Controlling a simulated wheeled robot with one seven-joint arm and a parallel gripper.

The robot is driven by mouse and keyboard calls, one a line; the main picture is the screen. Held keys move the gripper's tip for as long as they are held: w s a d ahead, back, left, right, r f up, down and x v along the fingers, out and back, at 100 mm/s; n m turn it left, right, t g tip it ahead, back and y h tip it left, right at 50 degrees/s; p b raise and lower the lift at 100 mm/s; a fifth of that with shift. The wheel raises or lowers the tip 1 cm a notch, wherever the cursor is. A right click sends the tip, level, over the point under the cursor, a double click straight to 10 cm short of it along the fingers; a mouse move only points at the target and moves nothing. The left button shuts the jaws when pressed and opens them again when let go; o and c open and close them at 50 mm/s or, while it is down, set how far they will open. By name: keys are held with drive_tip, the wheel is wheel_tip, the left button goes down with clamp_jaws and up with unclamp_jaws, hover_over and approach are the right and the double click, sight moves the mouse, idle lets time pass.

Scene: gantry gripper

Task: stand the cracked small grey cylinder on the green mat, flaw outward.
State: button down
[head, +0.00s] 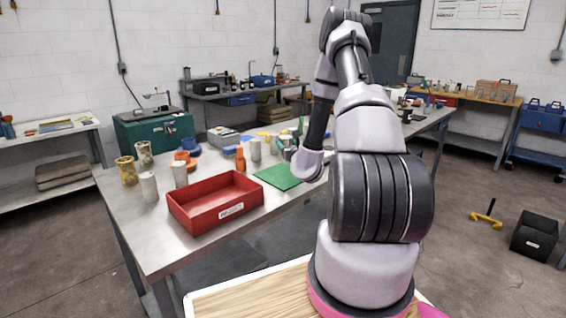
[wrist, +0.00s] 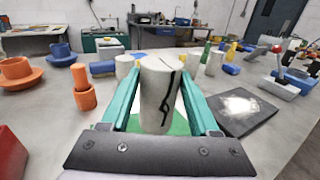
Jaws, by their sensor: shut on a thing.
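The small grey cylinder (wrist: 158,95) is upright between my gripper's fingers in the wrist view. A black jagged crack runs down the right part of the side facing the wrist camera. My gripper (wrist: 160,75), with teal fingers, is shut on it. The green mat (wrist: 181,124) shows behind and beside the cylinder's lower part; I cannot tell whether the cylinder touches it. In the head view the green mat (head: 278,178) lies near the table's front edge, with its right part close to my arm. My arm hides most of my gripper there.
A red tray (head: 215,203) stands left of the mat. An orange cylinder (wrist: 83,90) and orange pieces stand to the left in the wrist view. A dark square plate (wrist: 240,108) lies to the right. Several pale cylinders and coloured parts stand farther back.

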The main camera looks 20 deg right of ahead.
drive_tip(key=shift+f, duration=2.8)
drive_tip(key=shift+f, duration=0.1)
drive_tip(key=shift+c, duration=0.6)
unclamp_jaws()
drive_tip(key=shift+f, duration=0.1)
